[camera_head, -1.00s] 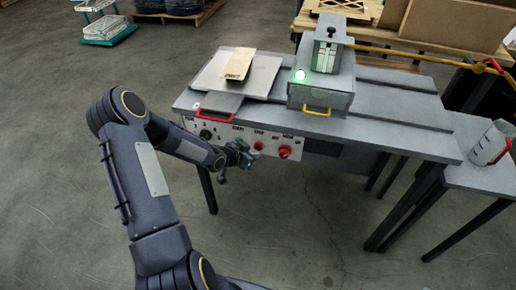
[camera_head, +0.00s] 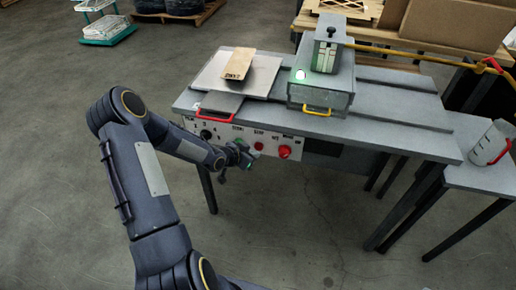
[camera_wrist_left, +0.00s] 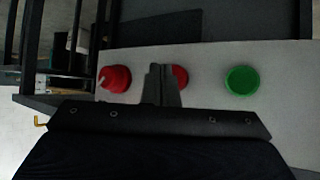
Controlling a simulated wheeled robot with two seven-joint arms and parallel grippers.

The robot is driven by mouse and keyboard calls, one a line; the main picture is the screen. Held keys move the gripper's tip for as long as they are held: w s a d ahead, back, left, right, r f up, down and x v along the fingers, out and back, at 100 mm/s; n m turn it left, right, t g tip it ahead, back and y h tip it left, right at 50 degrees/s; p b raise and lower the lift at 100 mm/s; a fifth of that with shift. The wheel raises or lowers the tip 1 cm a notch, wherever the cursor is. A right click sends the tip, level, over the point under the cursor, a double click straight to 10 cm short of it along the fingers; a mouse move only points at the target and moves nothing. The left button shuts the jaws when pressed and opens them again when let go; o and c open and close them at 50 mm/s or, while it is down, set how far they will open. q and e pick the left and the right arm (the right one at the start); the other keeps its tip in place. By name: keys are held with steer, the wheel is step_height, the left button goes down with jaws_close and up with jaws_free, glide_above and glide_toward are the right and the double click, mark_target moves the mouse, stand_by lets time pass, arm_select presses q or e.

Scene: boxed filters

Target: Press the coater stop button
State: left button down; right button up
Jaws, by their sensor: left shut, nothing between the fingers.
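The coater's white control panel (camera_head: 269,138) is on the front of the grey table. A small red button (camera_head: 258,146) sits in its middle, left of a larger red knob (camera_head: 284,152). My left gripper (camera_head: 248,161) is shut and empty, just in front of the panel. In the left wrist view the shut fingertips (camera_wrist_left: 163,84) overlap the left part of the small red button (camera_wrist_left: 181,77). The green button (camera_wrist_left: 242,80) is to their right and the larger red knob (camera_wrist_left: 115,79) to their left. Whether the fingertips touch the button cannot be told. My right gripper is not in view.
A black dial (camera_head: 206,134) is at the panel's left. Above it a red handle (camera_head: 215,116) sticks out from the table edge. The floor in front is clear.

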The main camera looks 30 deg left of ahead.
arm_select(q)
steer(key=shift+w, duration=0.1)
stand_by(0.6)
steer(key=shift+w+a, duration=0.1)
steer(key=shift+w, duration=0.25)
steer(key=shift+w+a, duration=0.15)
steer(key=shift+w, duration=0.35)
stand_by(0.6)
steer(key=shift+s, duration=0.1)
steer(key=shift+s+d+b, duration=0.25)
steer(key=shift+s+b, duration=0.05)
steer(key=shift+s, duration=0.5)
steer(key=s, duration=0.2)
steer(key=s+d+b, duration=0.1)
steer(key=s, duration=0.2)
stand_by(0.4)
